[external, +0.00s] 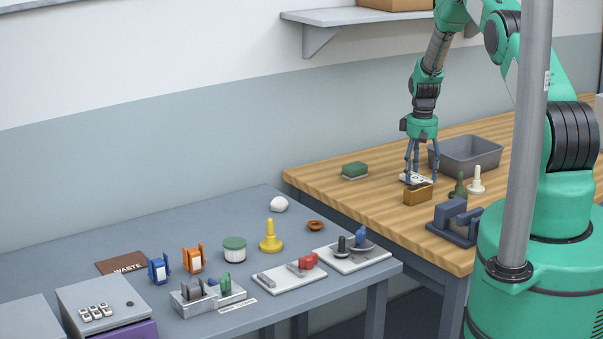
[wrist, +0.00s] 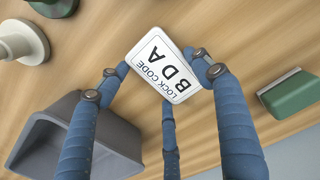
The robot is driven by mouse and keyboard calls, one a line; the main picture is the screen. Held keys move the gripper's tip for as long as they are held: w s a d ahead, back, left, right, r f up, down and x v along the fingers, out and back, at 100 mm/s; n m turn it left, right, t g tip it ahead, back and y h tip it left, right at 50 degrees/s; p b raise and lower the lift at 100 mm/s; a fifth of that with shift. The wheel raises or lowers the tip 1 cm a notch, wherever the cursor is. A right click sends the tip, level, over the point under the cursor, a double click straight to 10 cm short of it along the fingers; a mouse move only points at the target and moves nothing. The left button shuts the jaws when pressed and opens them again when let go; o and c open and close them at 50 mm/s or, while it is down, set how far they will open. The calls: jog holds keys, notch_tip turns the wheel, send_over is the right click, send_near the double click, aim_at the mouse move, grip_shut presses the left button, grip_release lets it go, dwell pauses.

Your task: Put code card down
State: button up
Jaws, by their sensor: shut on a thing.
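A grey bin (external: 465,158) stands behind my gripper. A brass block (external: 418,194) is close in front, with green (external: 458,187) and white (external: 476,181) pegs to the right. A green-topped block (external: 354,170) lies left. Bare wood separates them.

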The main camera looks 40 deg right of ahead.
aim_at(419, 177)
jog(key=shift+f, duration=0.2)
jog(key=shift+f, duration=0.15)
jog(key=o, duration=1.2)
jog(key=shift+c, duration=0.2)
jog(key=shift+r, duration=0.25)
notch_tip(419, 177, up, 12)
jog(key=b, duration=0.1)
jog(key=shift+r, duration=0.1)
